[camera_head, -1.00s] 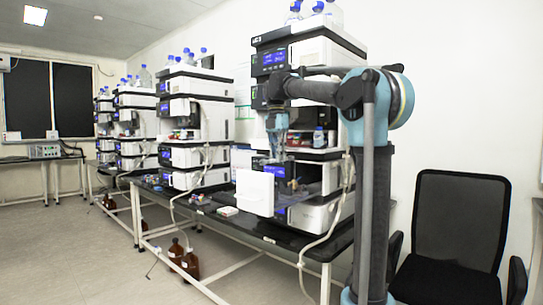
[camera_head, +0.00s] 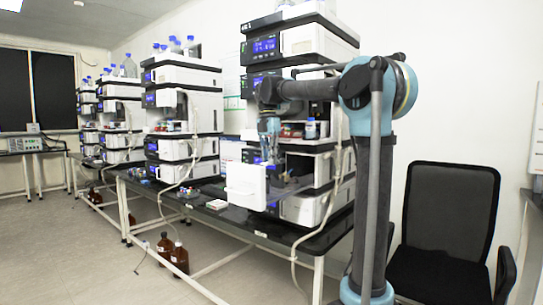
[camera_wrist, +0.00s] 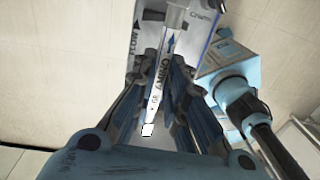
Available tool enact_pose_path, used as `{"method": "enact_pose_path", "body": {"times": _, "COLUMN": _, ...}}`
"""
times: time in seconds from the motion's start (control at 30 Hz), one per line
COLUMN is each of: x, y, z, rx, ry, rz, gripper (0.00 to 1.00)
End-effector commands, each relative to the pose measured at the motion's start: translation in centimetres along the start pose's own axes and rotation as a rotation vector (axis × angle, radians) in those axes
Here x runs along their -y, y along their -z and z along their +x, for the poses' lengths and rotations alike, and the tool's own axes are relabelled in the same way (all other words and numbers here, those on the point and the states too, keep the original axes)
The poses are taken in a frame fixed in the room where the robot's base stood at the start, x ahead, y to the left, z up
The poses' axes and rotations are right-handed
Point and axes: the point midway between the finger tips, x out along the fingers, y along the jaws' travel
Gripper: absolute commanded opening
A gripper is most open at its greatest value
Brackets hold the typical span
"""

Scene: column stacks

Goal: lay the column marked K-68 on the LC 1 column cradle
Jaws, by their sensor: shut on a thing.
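My gripper (camera_wrist: 162,78) is shut on a slim pale column (camera_wrist: 158,88) with a blue arrow and the word AMINO on its label. No K-68 mark is readable on it. Behind it in the wrist view is a pale panel (camera_wrist: 147,45) marked FLOW with an arrow; I cannot tell whether the column touches it, or whether this is the cradle. In the head view my gripper (camera_head: 268,150) is in front of the nearest stack, marked LC 1 (camera_head: 252,27). Its white door (camera_head: 246,186) stands open just below the gripper. The column is too small to make out there.
The stack stands on a long black bench (camera_head: 265,225). Another instrument stack (camera_head: 185,115) stands to its left, with more behind. Small items (camera_head: 216,204) lie on the bench. Brown bottles (camera_head: 179,257) stand on the floor. A black chair (camera_head: 445,225) is at the right.

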Motion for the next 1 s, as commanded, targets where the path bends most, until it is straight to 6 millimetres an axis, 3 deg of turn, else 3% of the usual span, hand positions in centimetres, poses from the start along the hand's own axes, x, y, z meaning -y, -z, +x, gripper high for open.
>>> {"method": "enact_pose_path", "body": {"times": 0.6, "x": -0.3, "y": -0.1, "z": 4.5, "rx": 0.000, "ry": 0.000, "rz": 0.001, "gripper": 0.00}}
{"method": "enact_pose_path", "body": {"times": 1.0, "x": -0.4, "y": -0.2, "z": 5.9, "rx": 0.000, "ry": 0.000, "rz": 0.002, "gripper": 0.00}}
